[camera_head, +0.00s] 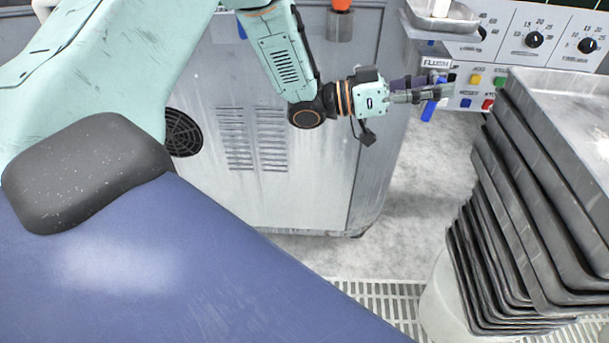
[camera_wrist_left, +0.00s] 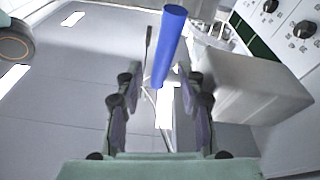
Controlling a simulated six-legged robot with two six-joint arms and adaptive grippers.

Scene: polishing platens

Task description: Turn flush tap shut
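The flush tap shows as a blue lever (camera_head: 430,110) under a label reading FLUSH, at the corner of the machine in the head view. My left gripper (camera_head: 445,90) reaches it from the left, with its fingers at the lever and partly covering it. In the left wrist view the blue lever (camera_wrist_left: 170,48) stands lengthwise between the two fingers of my left gripper (camera_wrist_left: 160,100). The fingers are apart, with gaps visible on both sides of the lever. My right gripper is not in view.
A stack of grey trays (camera_head: 520,200) stands on the right, close to the tap. A control panel (camera_head: 530,40) with knobs and coloured buttons is behind. The metal cabinet (camera_head: 330,150) lies below my left arm. Bare floor (camera_head: 420,200) shows between cabinet and trays.

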